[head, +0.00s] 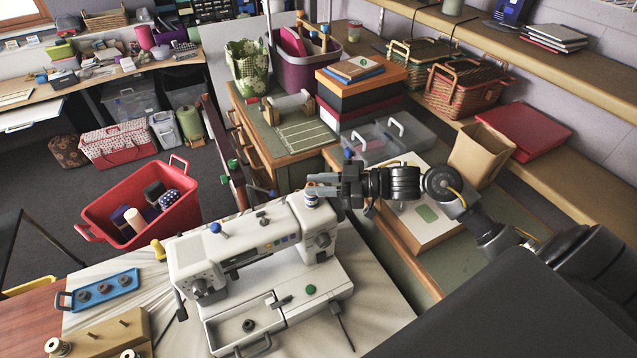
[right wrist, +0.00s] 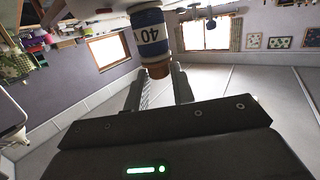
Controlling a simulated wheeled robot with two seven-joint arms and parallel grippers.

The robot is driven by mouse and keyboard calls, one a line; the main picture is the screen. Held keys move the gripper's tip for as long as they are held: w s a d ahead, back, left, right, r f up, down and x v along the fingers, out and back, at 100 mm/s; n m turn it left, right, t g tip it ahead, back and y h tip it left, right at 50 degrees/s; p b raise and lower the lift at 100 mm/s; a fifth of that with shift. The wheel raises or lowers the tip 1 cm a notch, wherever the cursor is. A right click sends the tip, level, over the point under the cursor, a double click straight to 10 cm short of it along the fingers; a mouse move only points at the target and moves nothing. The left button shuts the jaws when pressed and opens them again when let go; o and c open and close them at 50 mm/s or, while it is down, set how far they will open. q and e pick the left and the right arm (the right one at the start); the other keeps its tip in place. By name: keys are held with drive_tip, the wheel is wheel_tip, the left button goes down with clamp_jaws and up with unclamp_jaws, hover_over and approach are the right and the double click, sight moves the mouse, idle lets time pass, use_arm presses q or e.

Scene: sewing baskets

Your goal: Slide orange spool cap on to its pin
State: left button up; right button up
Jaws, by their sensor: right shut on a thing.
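The white sewing machine (head: 190,252) stands on the table. A blue and white thread spool (head: 312,201) stands upright at its top right end; it also shows large in the right wrist view (right wrist: 150,32). The orange cap (right wrist: 158,71) is between the fingers of my right gripper (right wrist: 161,84), right at the end of the spool. In the head view my right gripper (head: 322,187) reaches in from the right, level, just above the spool, shut on the cap. The pin is hidden by spool and cap, so I cannot tell whether the cap is around it. My left gripper is not in view.
A blue tray (head: 127,278) and a wooden block (head: 112,334) with spools lie left of the machine. A red basket (head: 126,190) stands behind. A cardboard box with a white top (head: 440,234) lies under my right arm. Stacked boxes (head: 340,104) stand farther back.

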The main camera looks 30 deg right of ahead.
drive_tip(key=o, duration=1)
drive_tip(key=shift+s+d+f, duration=0.1)
drive_tip(key=shift+s+d, duration=0.1)
drive_tip(key=shift+b+v, duration=1.7)
drive_tip(key=shift+v, duration=3.45)
